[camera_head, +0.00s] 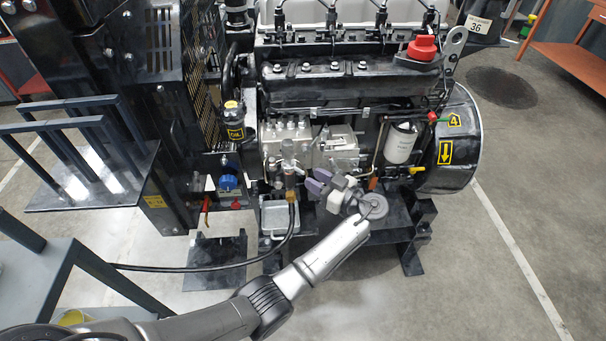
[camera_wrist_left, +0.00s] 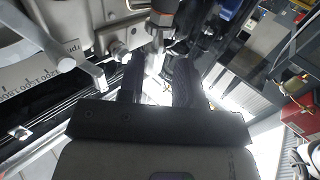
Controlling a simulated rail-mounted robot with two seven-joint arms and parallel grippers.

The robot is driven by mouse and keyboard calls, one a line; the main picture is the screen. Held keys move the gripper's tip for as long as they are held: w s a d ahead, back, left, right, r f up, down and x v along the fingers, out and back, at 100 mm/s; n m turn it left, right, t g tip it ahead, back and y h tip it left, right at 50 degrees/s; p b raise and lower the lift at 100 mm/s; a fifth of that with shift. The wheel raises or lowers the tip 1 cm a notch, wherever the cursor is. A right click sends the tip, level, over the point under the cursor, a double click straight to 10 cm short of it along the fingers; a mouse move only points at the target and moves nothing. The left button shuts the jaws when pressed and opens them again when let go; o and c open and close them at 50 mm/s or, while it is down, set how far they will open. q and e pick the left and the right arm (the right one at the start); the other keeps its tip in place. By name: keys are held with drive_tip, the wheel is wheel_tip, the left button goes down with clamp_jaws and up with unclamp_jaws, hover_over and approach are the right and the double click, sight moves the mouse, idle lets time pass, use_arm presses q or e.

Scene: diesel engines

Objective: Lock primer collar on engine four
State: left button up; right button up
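Engine four (camera_head: 350,95) stands in the middle of the head view, with a yellow "4" label (camera_head: 454,121) on its right end. On its front, left of my gripper, is an upright metal fitting (camera_head: 288,150) with a copper-coloured lower part (camera_head: 291,181); this may be the primer, but I cannot make out its collar. My left gripper (camera_head: 318,186) is just right of this fitting, its purple-grey fingers pointing towards it. In the left wrist view the dark fingers (camera_wrist_left: 159,80) stand apart with a gap between them, apparently empty. A copper-coloured part (camera_wrist_left: 163,12) shows beyond them. My right gripper is not in view.
A black hose (camera_head: 220,267) curves down from the fitting to the left. A grey box (camera_head: 276,217) sits below. The floor at right (camera_head: 520,210) is clear.

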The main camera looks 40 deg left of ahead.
sight(304, 173)
use_arm(q)
drive_tip(key=shift+s+a+b, duration=0.15)
drive_tip(key=shift+a+b, duration=0.25)
drive_tip(key=shift+a, duration=1.9)
drive_tip(key=shift+c, duration=0.4)
clamp_jaws()
